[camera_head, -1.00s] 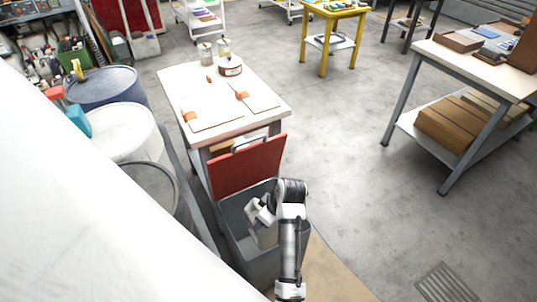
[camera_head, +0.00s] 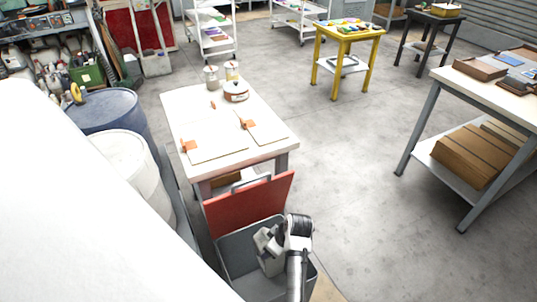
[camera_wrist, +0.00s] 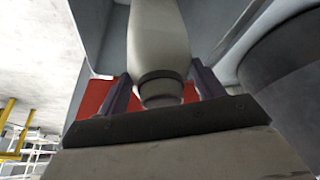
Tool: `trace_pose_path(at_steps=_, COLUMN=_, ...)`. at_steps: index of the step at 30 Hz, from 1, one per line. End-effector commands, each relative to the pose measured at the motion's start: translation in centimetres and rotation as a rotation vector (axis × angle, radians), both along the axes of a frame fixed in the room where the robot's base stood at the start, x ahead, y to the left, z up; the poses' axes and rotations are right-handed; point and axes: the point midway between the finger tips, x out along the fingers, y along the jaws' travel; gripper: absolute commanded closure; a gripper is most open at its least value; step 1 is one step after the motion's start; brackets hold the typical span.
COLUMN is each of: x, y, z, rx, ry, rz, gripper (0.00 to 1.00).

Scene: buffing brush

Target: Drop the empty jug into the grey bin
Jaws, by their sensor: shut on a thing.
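The grey bin (camera_head: 233,262) stands at the bottom middle of the head view, in front of a worktable. Its red lid (camera_head: 250,206) is swung up and open. My gripper (camera_head: 268,240) is over the bin's opening, pointing down. It is shut on the pale grey jug (camera_head: 272,265), which hangs at or inside the bin mouth; its lower part is hard to make out. In the wrist view the jug's neck (camera_wrist: 158,50), with a dark ring, lies between the two fingers of my gripper (camera_wrist: 162,88).
The worktable (camera_head: 215,115) behind the bin holds boards, cans and a round tin. Blue and white drums (camera_head: 128,155) stand to the left. A bench (camera_head: 425,140) with cardboard boxes stands at the right. The floor between is clear.

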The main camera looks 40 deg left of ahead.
Motion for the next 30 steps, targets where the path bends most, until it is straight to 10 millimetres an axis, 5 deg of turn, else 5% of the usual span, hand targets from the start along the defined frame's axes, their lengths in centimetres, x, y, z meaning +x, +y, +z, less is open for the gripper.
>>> trace_pose_path(at_steps=8, x=0.0, y=0.0, z=-3.7, rx=0.0, ry=0.0, rz=0.001, gripper=0.67)
trace_pose_path(at_steps=19, x=0.0, y=0.0, z=-3.9, rx=0.0, ry=-0.001, rz=0.0, gripper=0.68)
trace_pose_path(at_steps=20, x=0.0, y=0.0, z=-3.9, rx=0.0, ry=-0.001, rz=0.0, gripper=0.3)
trace_pose_path(at_steps=25, x=0.0, y=0.0, z=-4.0, rx=0.0, ry=-0.001, rz=0.0, gripper=0.08)
trace_pose_path(at_steps=30, x=0.0, y=0.0, z=-4.0, rx=0.0, ry=0.0, rz=0.0, gripper=0.07)
